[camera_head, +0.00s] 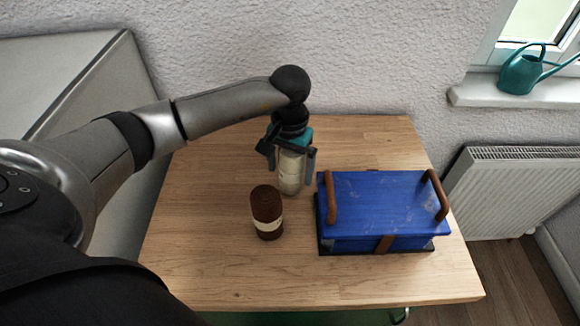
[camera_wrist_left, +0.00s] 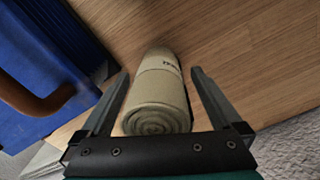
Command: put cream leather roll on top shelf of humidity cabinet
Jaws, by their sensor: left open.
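The cream leather roll (camera_head: 291,174) stands on the wooden table, next to the blue box. My left gripper (camera_head: 290,165) is above it, pointing down, with its fingers on either side of the roll. In the left wrist view the cream roll (camera_wrist_left: 158,95) lies between the two open fingers (camera_wrist_left: 158,92), with a visible gap on the right side. Its spiral end faces the gripper and a dark printed label shows on its side. My right gripper is not in view. The humidity cabinet cannot be made out with certainty.
A brown roll with a pale band (camera_head: 267,212) stands in front of the cream roll. A blue box with brown handles (camera_head: 385,205) is at right. The wooden table (camera_head: 190,235) is clear at left and front. A radiator (camera_head: 515,190) and a teal watering can (camera_head: 522,72) are beyond it.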

